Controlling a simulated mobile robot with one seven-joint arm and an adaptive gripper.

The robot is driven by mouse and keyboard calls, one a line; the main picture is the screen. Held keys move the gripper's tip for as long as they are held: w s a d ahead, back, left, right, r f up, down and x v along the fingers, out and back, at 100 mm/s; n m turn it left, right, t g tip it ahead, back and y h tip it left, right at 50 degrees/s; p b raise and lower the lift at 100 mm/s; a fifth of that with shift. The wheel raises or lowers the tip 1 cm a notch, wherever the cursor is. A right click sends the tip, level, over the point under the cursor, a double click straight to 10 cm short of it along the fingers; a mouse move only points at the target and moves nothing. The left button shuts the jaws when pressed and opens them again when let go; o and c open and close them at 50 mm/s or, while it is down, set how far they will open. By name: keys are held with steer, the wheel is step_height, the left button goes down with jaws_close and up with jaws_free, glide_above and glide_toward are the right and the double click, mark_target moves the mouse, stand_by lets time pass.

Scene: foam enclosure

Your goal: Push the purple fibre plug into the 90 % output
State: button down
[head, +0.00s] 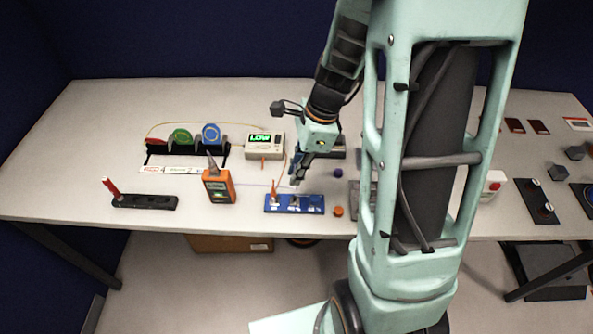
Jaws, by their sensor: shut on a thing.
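A blue block (302,209) with several ports in a row stands near the front edge of the table. An orange plug (274,192) stands upright at its left port. My gripper (296,184) points down just above the block's middle. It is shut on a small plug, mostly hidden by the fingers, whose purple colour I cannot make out. I cannot tell whether the plug touches the port below it. The port labels, including 90 %, are too small to read.
A purple cap (338,173) and an orange cap (338,211) lie right of the block. An orange handheld meter (218,187) stands to the left. Behind is a box reading LOW (264,146), with fibre reels (181,138) beside it.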

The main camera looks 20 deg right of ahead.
stand_by(0.4)
steer(key=b, duration=0.4)
glide_above(292, 198)
steer(key=d, duration=0.1)
steer(key=shift+f, duration=2.55)
steer(key=shift+s+f+b, duration=0.1)
steer(key=shift+f+b, duration=0.65)
steer(key=shift+f, duration=0.5)
steer(key=c, duration=1.8)
jaws_free()
steer(key=v, duration=1.2)
steer(key=shift+r, duration=0.1)
